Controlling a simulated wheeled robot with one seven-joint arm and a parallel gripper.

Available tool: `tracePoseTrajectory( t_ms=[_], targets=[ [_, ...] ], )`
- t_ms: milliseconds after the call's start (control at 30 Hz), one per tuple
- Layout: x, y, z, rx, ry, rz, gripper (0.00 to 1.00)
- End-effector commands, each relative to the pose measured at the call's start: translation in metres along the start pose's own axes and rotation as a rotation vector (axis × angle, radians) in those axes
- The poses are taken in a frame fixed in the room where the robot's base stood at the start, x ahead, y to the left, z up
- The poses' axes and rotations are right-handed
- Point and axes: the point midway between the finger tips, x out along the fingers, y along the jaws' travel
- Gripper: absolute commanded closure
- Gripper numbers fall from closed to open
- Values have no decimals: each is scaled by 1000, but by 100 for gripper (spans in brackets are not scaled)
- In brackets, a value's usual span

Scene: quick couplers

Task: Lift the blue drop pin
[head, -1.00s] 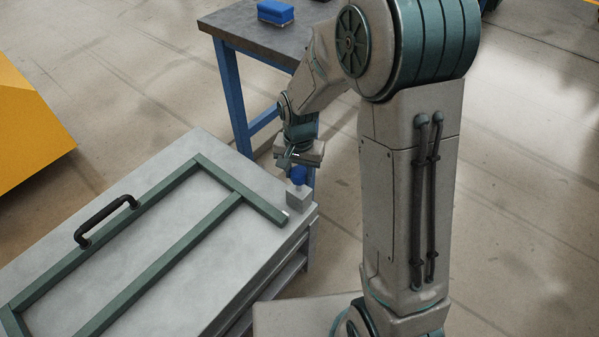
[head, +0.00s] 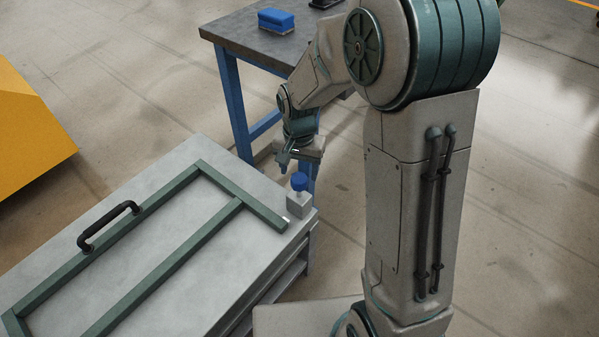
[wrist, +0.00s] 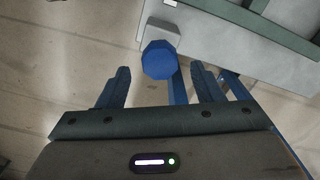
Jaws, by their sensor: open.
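The blue drop pin (head: 299,181) stands upright in a small grey block (head: 298,202) at the right corner of the grey table. In the wrist view the pin's round blue head (wrist: 159,60) shows beyond the fingertips, roughly midway between them, with the grey block (wrist: 160,29) partly hidden behind it. My gripper (head: 287,164) is open and empty in the head view, above and slightly behind the pin, apart from it. Both fingers of my gripper (wrist: 162,75) show spread in the wrist view.
A green frame (head: 160,206) with a black handle (head: 108,226) lies on the grey table (head: 130,250). Behind stands a blue-legged bench (head: 240,35) with a blue block (head: 276,20) on it. A yellow object (head: 30,130) is at far left.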

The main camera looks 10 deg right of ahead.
Motion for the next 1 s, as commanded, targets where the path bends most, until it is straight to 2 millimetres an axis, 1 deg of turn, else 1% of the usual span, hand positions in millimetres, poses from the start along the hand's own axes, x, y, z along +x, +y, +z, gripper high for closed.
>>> tracePoseTrajectory(
  t_ms=[33, 200, 300, 400, 500, 600, 1000],
  targets=[
    [-17, -1, -1, 0, 5, -3, 40],
    [-57, -1, -1, 1, 5, -4, 40],
    [-76, -1, 0, 1, 3, -3, 40],
    [-91, -1, 0, 1, 3, -3, 40],
    [-100, -1, 0, 1, 2, -2, 40],
    [-105, 0, 0, 0, 0, -1, 40],
    [-105, 0, 0, 0, 1, -1, 40]
  ],
)
